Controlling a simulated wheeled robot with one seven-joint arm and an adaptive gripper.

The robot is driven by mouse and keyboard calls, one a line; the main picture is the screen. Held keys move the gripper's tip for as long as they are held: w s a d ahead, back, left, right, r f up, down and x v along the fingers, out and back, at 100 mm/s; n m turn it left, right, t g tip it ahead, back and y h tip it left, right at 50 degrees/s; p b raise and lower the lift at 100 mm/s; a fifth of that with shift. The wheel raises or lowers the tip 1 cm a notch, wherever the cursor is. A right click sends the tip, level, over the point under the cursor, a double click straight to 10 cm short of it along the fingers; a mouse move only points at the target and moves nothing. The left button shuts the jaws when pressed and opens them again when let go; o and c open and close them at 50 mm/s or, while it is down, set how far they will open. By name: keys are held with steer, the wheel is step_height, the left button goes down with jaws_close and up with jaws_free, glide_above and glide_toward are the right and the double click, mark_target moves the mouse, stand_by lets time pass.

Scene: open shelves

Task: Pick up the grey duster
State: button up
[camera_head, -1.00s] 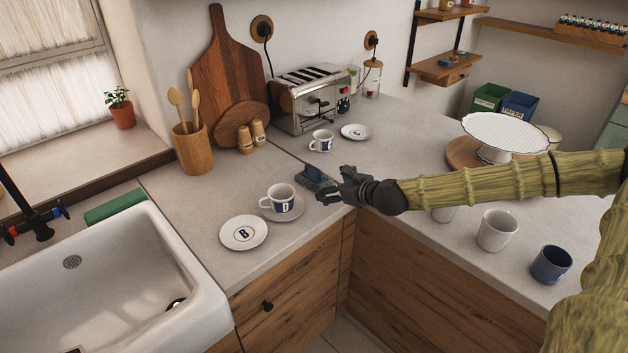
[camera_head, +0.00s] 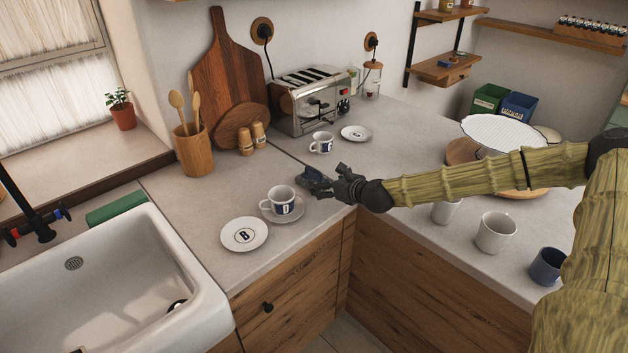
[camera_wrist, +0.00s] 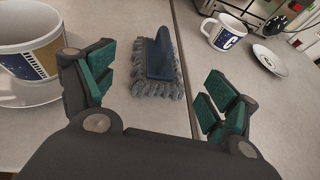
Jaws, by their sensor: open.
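The grey duster (camera_wrist: 158,72), with a dark blue-grey handle and a fringe of grey strands, lies on the counter. In the wrist view it is ahead of my gripper (camera_wrist: 155,95), roughly between the two green-padded fingers but beyond their tips. My fingers are spread wide with nothing between them. In the head view the duster (camera_head: 309,175) shows just left of my gripper (camera_head: 324,184), partly hidden by it. I cannot tell whether they touch there.
A cup (camera_head: 280,199) on a saucer stands close by my gripper, at the left in the wrist view (camera_wrist: 30,55). A plate (camera_head: 244,234) lies in front. Another cup (camera_head: 322,143), a saucer (camera_head: 355,133) and the toaster (camera_head: 311,101) are behind. White mugs stand to the right.

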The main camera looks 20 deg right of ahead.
mark_target(320, 176)
steer(key=p+x, duration=0.2)
steer(key=x, duration=0.1)
steer(key=shift+w+d+r, duration=0.1)
steer(key=shift+w, duration=0.35)
steer(key=shift+w+f, duration=0.3)
steer(key=shift+w, duration=0.2)
steer(key=c, duration=1.1)
